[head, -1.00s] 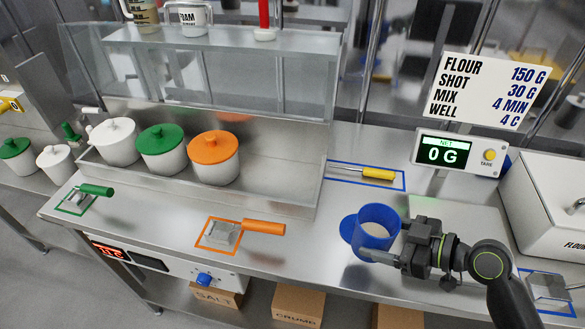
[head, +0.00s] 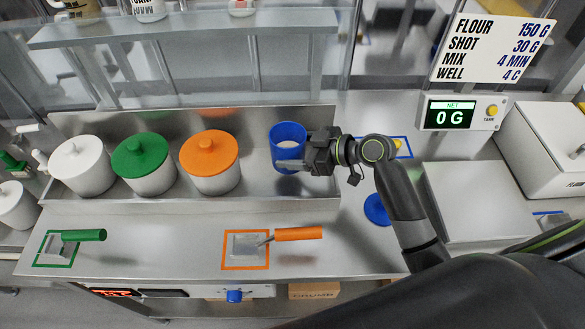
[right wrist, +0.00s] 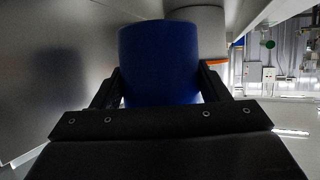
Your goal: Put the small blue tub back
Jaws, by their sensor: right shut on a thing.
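The small blue tub (head: 287,147), open at the top with pale contents, is upright at the right end of the steel trough (head: 330,184), to the right of the orange-lidded tub (head: 209,162). I cannot tell whether its base touches the trough floor. My right gripper (head: 300,165) is shut on the tub from the right. In the right wrist view the blue tub (right wrist: 160,62) sits between the two fingers. A round blue disc (head: 377,209) lies on the counter. My left gripper is not in view.
Green-lidded (head: 143,165) and white-lidded (head: 82,167) tubs stand further left in the trough. Scoops with green (head: 84,235) and orange (head: 299,234) handles lie in front on outlined spots. A scale display (head: 449,113) and white flour bin (head: 545,150) stand at the right.

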